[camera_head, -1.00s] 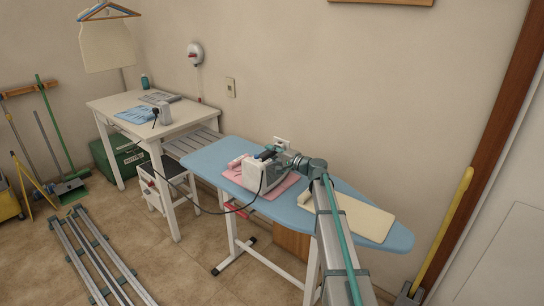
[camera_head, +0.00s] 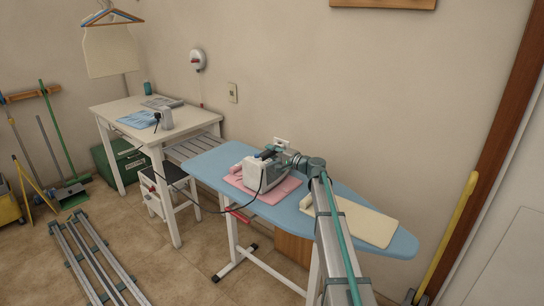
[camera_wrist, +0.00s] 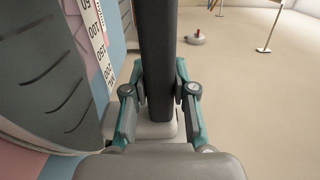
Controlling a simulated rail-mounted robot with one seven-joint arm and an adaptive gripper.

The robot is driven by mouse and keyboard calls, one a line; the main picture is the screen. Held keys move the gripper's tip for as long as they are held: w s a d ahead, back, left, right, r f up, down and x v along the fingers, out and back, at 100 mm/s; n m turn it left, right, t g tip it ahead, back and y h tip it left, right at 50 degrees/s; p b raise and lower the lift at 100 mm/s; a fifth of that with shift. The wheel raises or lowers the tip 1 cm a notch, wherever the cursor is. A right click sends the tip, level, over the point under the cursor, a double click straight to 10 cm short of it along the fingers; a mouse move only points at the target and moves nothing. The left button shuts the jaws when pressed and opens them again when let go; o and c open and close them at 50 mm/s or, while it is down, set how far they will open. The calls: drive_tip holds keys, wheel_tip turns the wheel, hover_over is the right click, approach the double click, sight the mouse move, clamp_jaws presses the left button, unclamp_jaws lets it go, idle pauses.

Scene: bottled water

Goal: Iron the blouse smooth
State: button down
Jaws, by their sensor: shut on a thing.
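A pink blouse (camera_head: 284,191) lies on the blue ironing board (camera_head: 203,166), with a rolled or bunched pink part (camera_head: 237,167) at its left end. A white-and-grey iron (camera_head: 254,176) sits over the blouse; I cannot tell whether it touches the cloth. My gripper (camera_head: 275,154) is at the top of the iron. In the wrist view, my gripper (camera_wrist: 160,92) has its teal fingers closed on both sides of the iron's dark handle (camera_wrist: 157,45). The part of the blouse under the iron is hidden.
A cord (camera_head: 215,212) hangs from the iron toward the white table (camera_head: 105,106) at left. A stool (camera_head: 176,182) stands below. A yellow pole (camera_head: 452,230) leans at right.

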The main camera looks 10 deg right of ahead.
sight(262, 160)
drive_tip(key=shift+w+r, duration=0.1)
drive_tip(key=shift+w, duration=0.2)
drive_tip(key=shift+s, duration=0.1)
drive_tip(key=shift+s+a+b, duration=0.85)
drive_tip(key=shift+s+a, duration=0.6)
drive_tip(key=shift+a, duration=0.3)
drive_tip(key=shift+s+a, duration=0.4)
drive_tip(key=shift+s+a+b, duration=0.6)
drive_tip(key=shift+s+a, duration=0.45)
drive_tip(key=shift+a, duration=0.2)
drive_tip(key=shift+w+d, duration=0.1)
drive_tip(key=shift+w, duration=0.05)
